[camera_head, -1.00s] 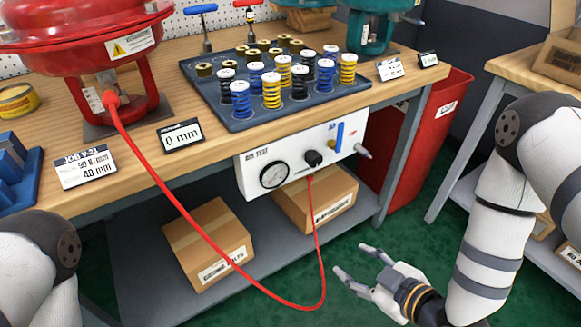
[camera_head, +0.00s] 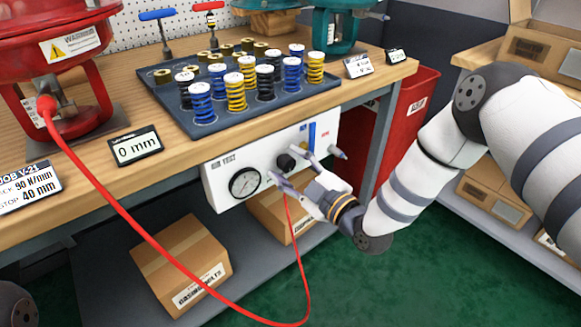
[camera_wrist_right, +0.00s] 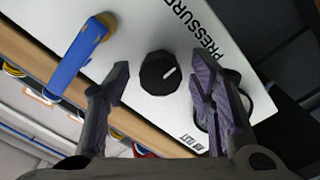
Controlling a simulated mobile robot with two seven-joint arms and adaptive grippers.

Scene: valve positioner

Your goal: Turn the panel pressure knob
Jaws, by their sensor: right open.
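The black pressure knob (camera_head: 286,161) sits on the white test panel (camera_head: 218,193) at the bench's front edge. In the right wrist view the knob (camera_wrist_right: 159,73) shows a white pointer mark toward the upper right. My right gripper (camera_head: 290,166) is open in front of the panel, its fingertips on either side of the knob. In the right wrist view one finger is left of the knob and the other right, with visible gaps. Neither finger appears to touch it. My left gripper is out of view.
A round gauge (camera_head: 244,182) and blue lever (camera_head: 312,135) flank the knob. A red hose (camera_head: 150,241) hangs below the panel from the red actuator (camera_head: 65,100). A spring tray (camera_head: 205,132) and "0 mm" display (camera_head: 136,147) stand on the bench.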

